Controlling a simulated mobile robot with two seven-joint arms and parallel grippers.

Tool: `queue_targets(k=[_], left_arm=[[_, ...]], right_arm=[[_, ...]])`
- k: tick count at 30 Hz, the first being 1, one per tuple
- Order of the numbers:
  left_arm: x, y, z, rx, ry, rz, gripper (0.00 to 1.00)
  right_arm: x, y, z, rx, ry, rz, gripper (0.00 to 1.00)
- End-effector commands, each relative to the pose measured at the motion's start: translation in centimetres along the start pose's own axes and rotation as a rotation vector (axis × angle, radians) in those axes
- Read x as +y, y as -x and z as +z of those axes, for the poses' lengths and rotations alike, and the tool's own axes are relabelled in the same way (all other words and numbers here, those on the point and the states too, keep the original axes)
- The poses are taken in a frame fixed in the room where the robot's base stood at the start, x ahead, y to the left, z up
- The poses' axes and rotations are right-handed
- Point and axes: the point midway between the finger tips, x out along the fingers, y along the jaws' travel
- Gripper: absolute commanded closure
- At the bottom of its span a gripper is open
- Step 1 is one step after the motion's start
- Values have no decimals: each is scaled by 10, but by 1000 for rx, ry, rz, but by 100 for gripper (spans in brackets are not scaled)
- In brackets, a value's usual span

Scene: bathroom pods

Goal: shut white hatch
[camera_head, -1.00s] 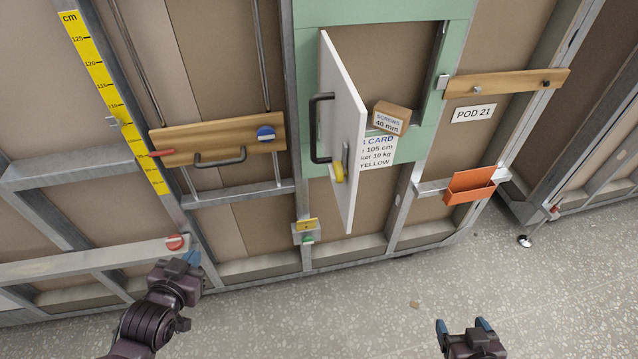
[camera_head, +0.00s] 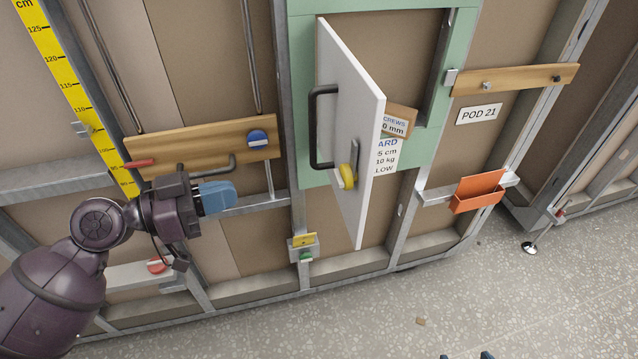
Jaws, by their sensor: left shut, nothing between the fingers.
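The white hatch (camera_head: 350,110) stands ajar in the green panel (camera_head: 432,150), hinged on its left side and swung out toward me. A black bar handle (camera_head: 313,128) is on its left face, and a yellow knob (camera_head: 348,176) on a grey latch shows near its free edge. My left gripper (camera_head: 226,195) is shut and empty, its blue fingertips pointing right, to the left of the hatch and apart from it. My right gripper (camera_head: 468,356) shows only as fingertips at the bottom edge; its opening cannot be made out.
A small box (camera_head: 398,120) sits in the opening behind the hatch. An orange bin (camera_head: 478,191) hangs to the right.

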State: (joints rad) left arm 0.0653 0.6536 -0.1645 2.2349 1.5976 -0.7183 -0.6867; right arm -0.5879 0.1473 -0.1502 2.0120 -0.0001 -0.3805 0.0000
Motion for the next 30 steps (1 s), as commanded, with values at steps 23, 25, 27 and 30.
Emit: queue_targets(k=[23,25,27,30], left_arm=[[48,-46,-21,75,-129,199,100],[50,-58,-22,76,-127,197,100],[53,-70,-23,76,-127,198,100],[57,-87,-24,76,-126,197,100]], right_arm=[[2,9,-19,23,-6,4,24],[2,11,-20,23,-9,6,24],[2,14,-20,20,-11,7,24],[3,18,-21,14,-12,8,24]])
